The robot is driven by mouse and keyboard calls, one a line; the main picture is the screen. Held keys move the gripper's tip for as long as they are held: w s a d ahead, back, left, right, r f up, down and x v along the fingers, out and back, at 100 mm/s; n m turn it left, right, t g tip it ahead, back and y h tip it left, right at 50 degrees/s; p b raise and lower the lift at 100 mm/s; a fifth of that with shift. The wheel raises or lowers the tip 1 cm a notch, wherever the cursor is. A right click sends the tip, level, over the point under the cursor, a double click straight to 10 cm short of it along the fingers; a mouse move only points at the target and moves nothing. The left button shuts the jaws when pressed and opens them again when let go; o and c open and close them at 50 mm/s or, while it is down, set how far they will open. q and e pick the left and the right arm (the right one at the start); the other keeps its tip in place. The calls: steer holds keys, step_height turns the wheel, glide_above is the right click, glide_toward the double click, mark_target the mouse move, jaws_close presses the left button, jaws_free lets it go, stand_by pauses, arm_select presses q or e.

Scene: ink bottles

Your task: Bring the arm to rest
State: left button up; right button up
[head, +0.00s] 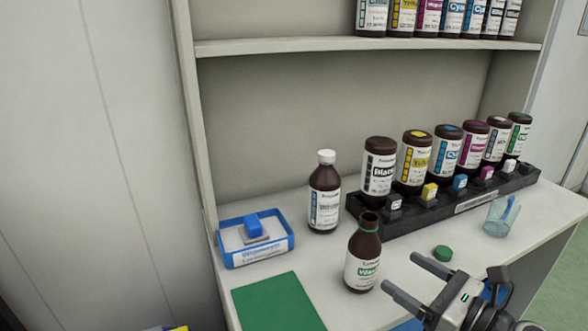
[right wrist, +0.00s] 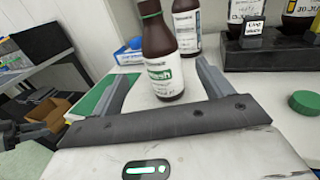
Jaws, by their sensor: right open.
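My right gripper (head: 399,270) is open and empty at the front right of the table, its two fingers pointing at an uncapped brown bottle (head: 363,262) with a green-banded label. In the right wrist view this bottle (right wrist: 160,50) stands upright just beyond the fingertips; I cannot tell whether they touch it. A green cap (head: 442,253) lies loose on the table (head: 320,267), near the gripper's far finger, and shows at the right of the right wrist view (right wrist: 304,103).
A white-capped brown bottle (head: 325,195) stands behind the open one. A black rack (head: 445,205) holds several upended ink bottles. A clear cup (head: 501,217) stands at right. A blue tray (head: 256,254) and green mat (head: 278,304) lie at left. A shelf (head: 365,44) runs above.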

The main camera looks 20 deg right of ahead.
steer(key=s+a+f+n+g+y, duration=0.1)
steer(key=s+a+f+n+g, duration=0.3)
steer(key=a+n, duration=0.5)
steer(key=s+a+f+n+g+y, duration=0.1)
steer(key=s+a+f+n+g, duration=0.2)
steer(key=a+f+n+g, duration=0.5)
steer(key=s+d+n+g+h, duration=0.15)
steer(key=s+n+h, duration=0.25)
steer(key=n, duration=0.4)
steer(key=s+d+n+t+h, duration=0.15)
steer(key=s+n+h, duration=0.25)
steer(key=n, duration=0.5)
steer(key=w+a+f+t+y, duration=0.2)
steer(key=w+a+f+t, duration=0.2)
steer(key=w+a+t, duration=0.1)
steer(key=shift+w+a+f+t, duration=0.25)
steer(key=shift+w+t, duration=0.25)
steer(key=shift+w, duration=0.35)
